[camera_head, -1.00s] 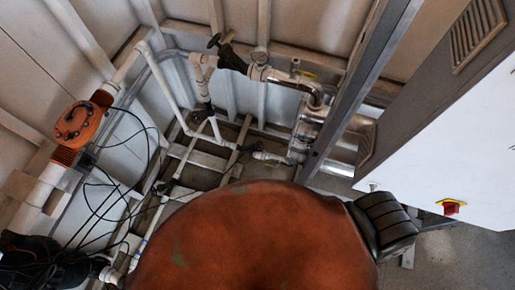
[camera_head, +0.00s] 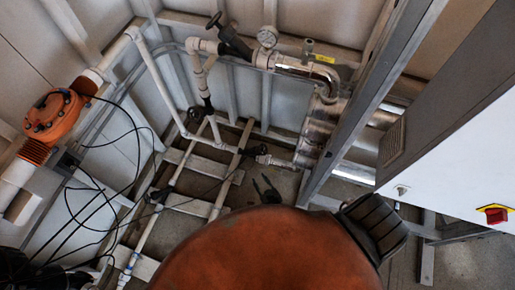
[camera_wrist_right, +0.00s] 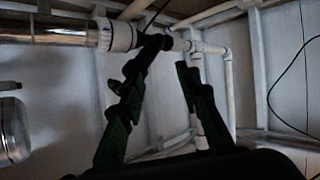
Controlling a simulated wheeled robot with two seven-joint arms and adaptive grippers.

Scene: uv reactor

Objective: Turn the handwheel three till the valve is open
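Several dark handwheel valves sit on the pipes, and I cannot tell which is number three. One black valve (camera_head: 228,36) with a handwheel is at the top of the head view. A second dark handwheel (camera_head: 195,115) is on the white pipe below it. A black valve (camera_head: 257,151) sits on the low pipe right of that, and a black valve also shows in the wrist view (camera_wrist_right: 152,46), beyond my fingers. My right gripper (camera_head: 266,188) is below that low valve and apart from it. Its fingers (camera_wrist_right: 158,95) are spread and empty. My left gripper is not in view.
An orange flanged fitting (camera_head: 57,112) and loose black cables (camera_head: 98,205) are at left. A grey upright post (camera_head: 375,95) and a white cabinet (camera_head: 455,150) with a red switch (camera_head: 496,214) stand at right. A large rounded orange-red shape hides the lower middle.

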